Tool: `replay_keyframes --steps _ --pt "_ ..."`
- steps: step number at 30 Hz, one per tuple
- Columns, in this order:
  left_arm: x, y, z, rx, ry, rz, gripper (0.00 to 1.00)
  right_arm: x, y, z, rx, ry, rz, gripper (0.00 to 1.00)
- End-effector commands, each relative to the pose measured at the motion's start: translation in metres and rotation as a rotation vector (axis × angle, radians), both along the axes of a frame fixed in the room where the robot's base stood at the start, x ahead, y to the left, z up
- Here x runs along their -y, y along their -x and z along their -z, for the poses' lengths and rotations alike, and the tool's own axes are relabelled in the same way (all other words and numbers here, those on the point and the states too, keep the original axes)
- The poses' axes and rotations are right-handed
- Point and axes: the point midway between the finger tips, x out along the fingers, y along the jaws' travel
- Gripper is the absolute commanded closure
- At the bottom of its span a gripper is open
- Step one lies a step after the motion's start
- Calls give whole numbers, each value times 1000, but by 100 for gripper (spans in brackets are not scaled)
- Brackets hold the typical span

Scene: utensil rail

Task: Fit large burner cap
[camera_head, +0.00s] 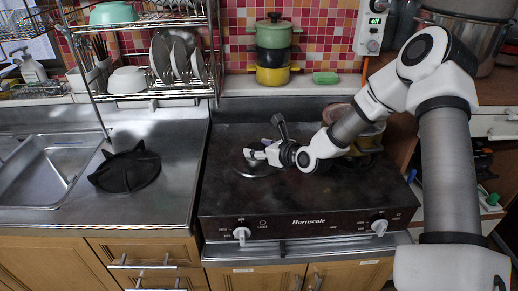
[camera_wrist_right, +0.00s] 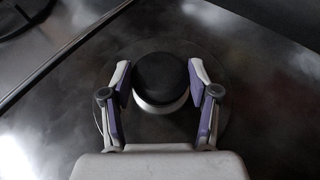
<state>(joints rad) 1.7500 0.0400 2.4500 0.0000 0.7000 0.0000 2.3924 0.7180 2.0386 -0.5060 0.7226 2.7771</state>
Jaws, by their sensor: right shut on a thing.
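The large burner cap (camera_wrist_right: 160,76) is a round black disc between the purple finger pads of my right gripper (camera_wrist_right: 161,84) in the wrist view. A silver rim shows below the black top. In the head view my right gripper (camera_head: 252,156) is low over the left burner area of the dark stove (camera_head: 300,190), shut on the cap, which is mostly hidden there. A dull round plate (camera_wrist_right: 207,128) shows around and under the cap. Whether the cap touches the burner, I cannot tell. My left gripper is not in view.
A black pan support (camera_head: 126,170) lies on the steel counter left of the stove, by the sink (camera_head: 55,165). A pan (camera_head: 368,138) stands on the right burner, partly behind my right arm. A dish rack (camera_head: 150,92) stands behind the counter. The stove front is clear.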

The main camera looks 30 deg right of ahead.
Motion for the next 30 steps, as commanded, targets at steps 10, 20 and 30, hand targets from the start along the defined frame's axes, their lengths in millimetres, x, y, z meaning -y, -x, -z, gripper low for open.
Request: replay_keyframes --steps 10,20,30 --pt "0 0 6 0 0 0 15 0 0 5 1 0 0 26" --pt "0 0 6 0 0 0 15 0 0 5 0 0 0 10" --pt "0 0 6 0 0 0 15 7 38 -13 5 -10 7 10"
